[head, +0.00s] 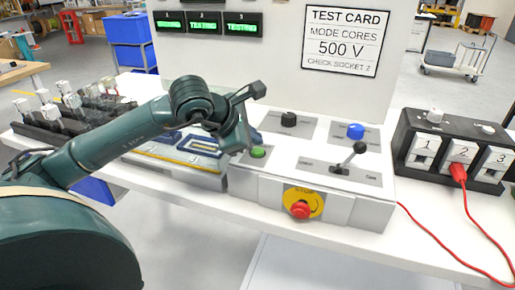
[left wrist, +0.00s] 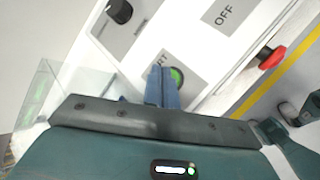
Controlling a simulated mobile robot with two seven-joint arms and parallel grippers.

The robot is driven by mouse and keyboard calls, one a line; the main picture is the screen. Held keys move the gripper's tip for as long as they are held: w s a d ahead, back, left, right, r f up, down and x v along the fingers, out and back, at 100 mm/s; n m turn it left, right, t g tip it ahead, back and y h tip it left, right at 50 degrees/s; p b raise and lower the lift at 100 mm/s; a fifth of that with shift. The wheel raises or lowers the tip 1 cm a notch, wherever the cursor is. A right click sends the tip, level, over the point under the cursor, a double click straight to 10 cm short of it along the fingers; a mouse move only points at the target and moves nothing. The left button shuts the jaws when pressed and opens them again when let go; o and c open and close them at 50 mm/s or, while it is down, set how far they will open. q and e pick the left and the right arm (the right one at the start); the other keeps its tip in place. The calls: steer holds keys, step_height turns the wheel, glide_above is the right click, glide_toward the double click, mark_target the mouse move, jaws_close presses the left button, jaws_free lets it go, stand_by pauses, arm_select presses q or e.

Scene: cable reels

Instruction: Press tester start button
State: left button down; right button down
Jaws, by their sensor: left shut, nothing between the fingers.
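The tester's control box (head: 262,186) stands on the white bench. Its green start button (head: 258,152) is on the top face at the left. My left gripper (head: 246,147) is at this button, pointing down, shut and empty. In the left wrist view the blue fingertips (left wrist: 164,84) overlap the near side of the green button (left wrist: 177,76) and hide part of it. I cannot tell whether they touch it. Three green displays (head: 204,25) on the panel above are lit; at least two read TESTING. My right gripper is not in view.
A black knob (head: 289,119), a blue knob (head: 355,131) and a lever (head: 350,158) stand near the button. A red stop button (head: 300,209) is on the front. A socket box (head: 452,150) with a red plug (head: 458,172) is at right. Clamps (head: 72,101) stand at left.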

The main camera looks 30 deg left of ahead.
mark_target(253, 152)
arm_select(q)
steer(key=shift+r, duration=0.1)
steer(key=shift+r+p, duration=1.6)
steer(key=shift+r, duration=0.85)
steer(key=shift+s+f, duration=0.1)
